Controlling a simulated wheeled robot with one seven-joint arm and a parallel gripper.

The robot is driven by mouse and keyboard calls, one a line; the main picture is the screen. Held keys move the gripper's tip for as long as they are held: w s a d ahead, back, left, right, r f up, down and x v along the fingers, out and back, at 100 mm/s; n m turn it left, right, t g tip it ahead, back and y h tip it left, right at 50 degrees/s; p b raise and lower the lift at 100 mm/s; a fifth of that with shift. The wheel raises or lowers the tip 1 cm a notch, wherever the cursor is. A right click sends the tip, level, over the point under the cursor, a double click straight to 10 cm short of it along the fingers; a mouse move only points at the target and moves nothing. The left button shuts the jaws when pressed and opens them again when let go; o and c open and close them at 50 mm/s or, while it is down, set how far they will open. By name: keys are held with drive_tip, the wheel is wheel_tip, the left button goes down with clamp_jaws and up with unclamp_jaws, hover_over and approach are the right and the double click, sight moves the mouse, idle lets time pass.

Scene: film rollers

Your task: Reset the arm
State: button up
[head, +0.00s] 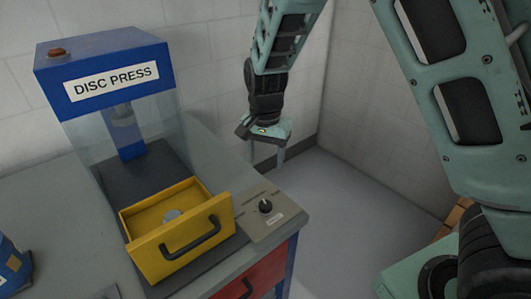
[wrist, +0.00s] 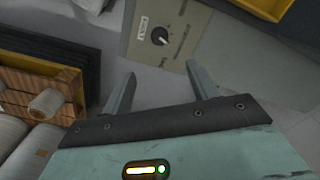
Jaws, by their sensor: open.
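My gripper (head: 267,155) hangs in the air beside the right edge of the workbench in the head view, its two fingers pointing down. In the wrist view my gripper (wrist: 158,88) is open, with nothing between its spread fingers. My arm comes down from the top of the head view. The blue disc press (head: 110,85) stands on the bench to the left of my gripper. Its yellow drawer (head: 180,245) is pulled out and has a small grey disc inside. The drawer's edge also shows at the top right of the wrist view (wrist: 262,8).
A control panel with a black knob (head: 265,206) sits right of the drawer; the knob also shows in the wrist view (wrist: 160,36). A red drawer (head: 250,284) is below. A wooden crate (wrist: 42,83) with pale rollers shows left in the wrist view.

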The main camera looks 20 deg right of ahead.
drive_tip(key=shift+r, duration=0.5)
drive_tip(key=s+a+r+n, duration=0.2)
drive_tip(key=s+n, duration=0.3)
drive_tip(key=s, duration=0.4)
drive_tip(key=s+a+r+n, duration=0.2)
drive_tip(key=s+n, duration=0.3)
drive_tip(key=s, duration=0.4)
drive_tip(key=s+a+r+n, duration=0.2)
drive_tip(key=s+n, duration=0.3)
drive_tip(key=s, duration=0.4)
drive_tip(key=shift+a+r+n+y, duration=0.15)
drive_tip(key=shift+r+n+y, duration=0.2)
drive_tip(key=shift+r, duration=0.2)
